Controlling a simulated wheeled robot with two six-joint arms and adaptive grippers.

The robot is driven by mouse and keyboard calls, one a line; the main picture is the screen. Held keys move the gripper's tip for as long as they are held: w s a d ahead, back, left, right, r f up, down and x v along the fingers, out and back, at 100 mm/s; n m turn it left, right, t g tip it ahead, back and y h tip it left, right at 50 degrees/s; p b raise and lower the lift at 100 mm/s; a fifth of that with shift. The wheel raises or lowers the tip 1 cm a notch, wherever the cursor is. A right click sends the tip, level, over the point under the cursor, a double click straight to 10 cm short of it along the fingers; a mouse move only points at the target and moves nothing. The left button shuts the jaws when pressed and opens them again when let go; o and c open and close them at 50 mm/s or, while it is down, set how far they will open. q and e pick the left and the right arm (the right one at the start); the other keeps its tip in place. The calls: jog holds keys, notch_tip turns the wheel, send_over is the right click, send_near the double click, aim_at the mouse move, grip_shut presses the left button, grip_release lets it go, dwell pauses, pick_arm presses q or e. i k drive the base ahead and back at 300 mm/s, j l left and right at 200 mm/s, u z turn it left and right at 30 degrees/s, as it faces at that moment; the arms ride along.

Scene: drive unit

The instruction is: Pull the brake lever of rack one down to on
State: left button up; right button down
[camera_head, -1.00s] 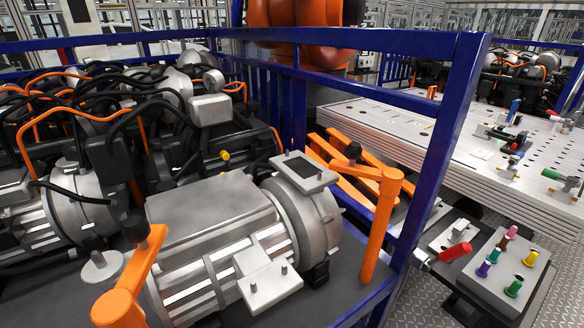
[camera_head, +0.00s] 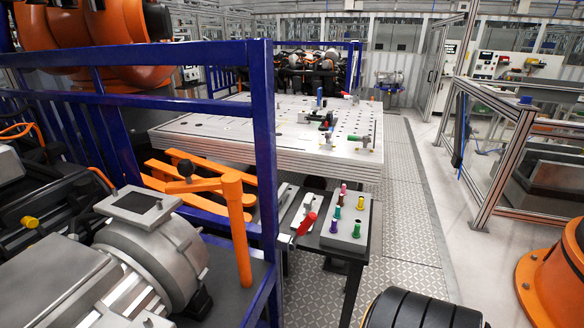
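A blue-framed rack (camera_head: 262,130) stands at the left and holds motors and drive units. I cannot tell for sure which of these is the brake lever of rack one, and no on mark is readable. Neither of my grippers is in view.
The small table (camera_head: 346,252) carries a grey block with several coloured pegs. A large perforated table (camera_head: 210,147) stands behind it. A patterned floor walkway (camera_head: 405,235) is open to the right. A black ribbed round thing (camera_head: 420,312) and an orange base (camera_head: 555,275) are near.

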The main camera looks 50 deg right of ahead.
aim_at(311, 217)
jog(key=z, duration=1.8)
